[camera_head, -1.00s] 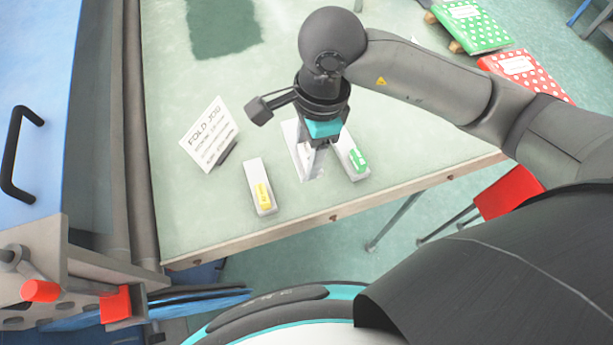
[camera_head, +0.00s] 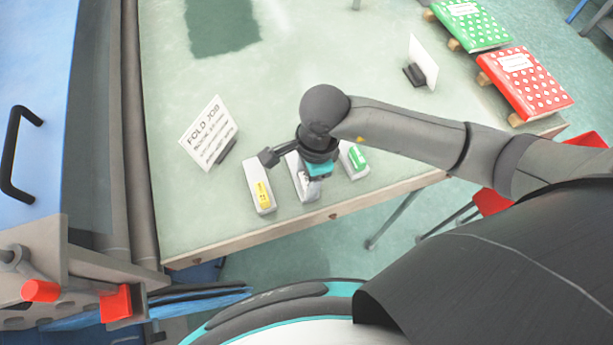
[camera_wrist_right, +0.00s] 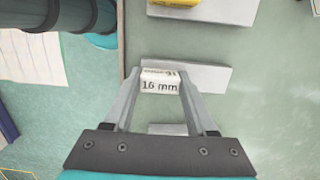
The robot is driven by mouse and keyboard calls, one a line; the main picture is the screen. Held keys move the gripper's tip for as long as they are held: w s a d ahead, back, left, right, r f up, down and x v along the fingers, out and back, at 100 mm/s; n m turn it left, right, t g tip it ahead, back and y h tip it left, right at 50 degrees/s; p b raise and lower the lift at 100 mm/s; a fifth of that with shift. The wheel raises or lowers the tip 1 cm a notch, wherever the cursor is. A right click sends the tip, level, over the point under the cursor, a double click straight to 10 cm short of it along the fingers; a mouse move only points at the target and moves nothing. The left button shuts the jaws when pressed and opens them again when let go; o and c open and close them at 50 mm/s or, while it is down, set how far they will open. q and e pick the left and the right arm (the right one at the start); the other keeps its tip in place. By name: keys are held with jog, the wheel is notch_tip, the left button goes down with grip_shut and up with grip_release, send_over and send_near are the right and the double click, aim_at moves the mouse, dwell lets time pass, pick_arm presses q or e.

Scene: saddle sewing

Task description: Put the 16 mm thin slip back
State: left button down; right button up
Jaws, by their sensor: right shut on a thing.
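My right gripper (camera_head: 308,192) is shut on the white 16 mm thin slip (camera_wrist_right: 160,82), whose label faces the wrist camera between the two fingers. In the right wrist view the slip overlaps the left end of the middle pale grey holder (camera_wrist_right: 205,78). I cannot tell whether it touches the holder. In the head view the gripper and wrist hide part of that middle holder (camera_head: 293,165). My left gripper is not in view.
A holder with a yellow slip (camera_head: 263,194) stands to the left, and one with a green slip (camera_head: 357,158) to the right. A FOLD JOB sign (camera_head: 208,132) stands behind. Green (camera_head: 470,22) and red dotted (camera_head: 525,82) books lie at the right. The table's front edge is close.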

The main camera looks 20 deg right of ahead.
jog(key=shift+f, duration=0.1)
jog(key=o, duration=1.3)
jog(key=r, duration=0.4)
jog(key=d+r, duration=0.1)
jog(key=r, duration=0.7)
jog(key=shift+d+r, duration=0.15)
jog(key=shift+d, duration=0.1)
